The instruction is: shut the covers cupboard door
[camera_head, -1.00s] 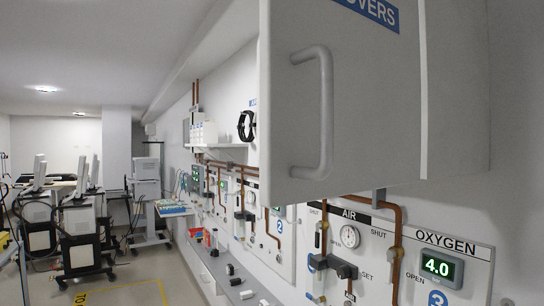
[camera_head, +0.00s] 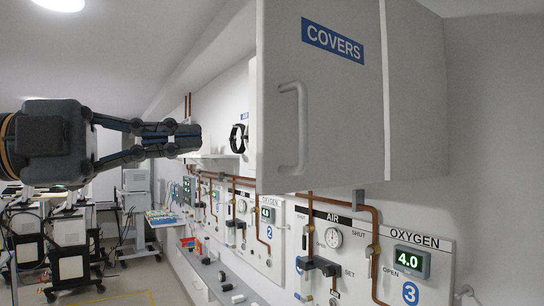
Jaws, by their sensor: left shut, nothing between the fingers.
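The covers cupboard (camera_head: 415,95) hangs on the wall at the upper right. Its grey door (camera_head: 343,125) carries a blue COVERS label and a pale vertical bar handle (camera_head: 297,127) near its left edge. My right gripper is not in view.
Below the cupboard is a wall panel with AIR and OXYGEN gauges (camera_head: 409,262) and copper pipes (camera_head: 376,245). A black ring-shaped item (camera_head: 238,138) hangs on the wall behind my fingertips. Ventilator carts (camera_head: 68,245) stand at left; floor shows between them and the wall.

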